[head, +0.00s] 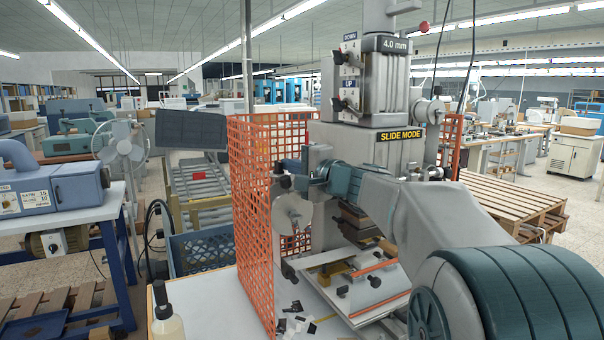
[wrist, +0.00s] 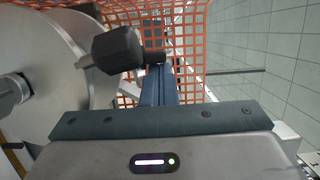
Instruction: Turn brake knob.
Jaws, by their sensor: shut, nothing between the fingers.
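A dark, faceted knob (wrist: 117,50) stands in front of a large grey disc (wrist: 50,70) in the wrist view. It looks like the brake knob, but no label shows. My gripper (wrist: 158,72) is shut and empty, its fingers just right of the knob. I cannot tell whether they touch it. In the head view my gripper (head: 304,184) is at the left side of the grey stamping press (head: 345,140), above the pale disc (head: 293,214).
An orange mesh guard (head: 254,220) stands close left of and behind the gripper; it also fills the upper wrist view (wrist: 200,30). A slanted plate with orange strips (head: 372,282) lies below. A bottle (head: 165,318) stands on the table's near left.

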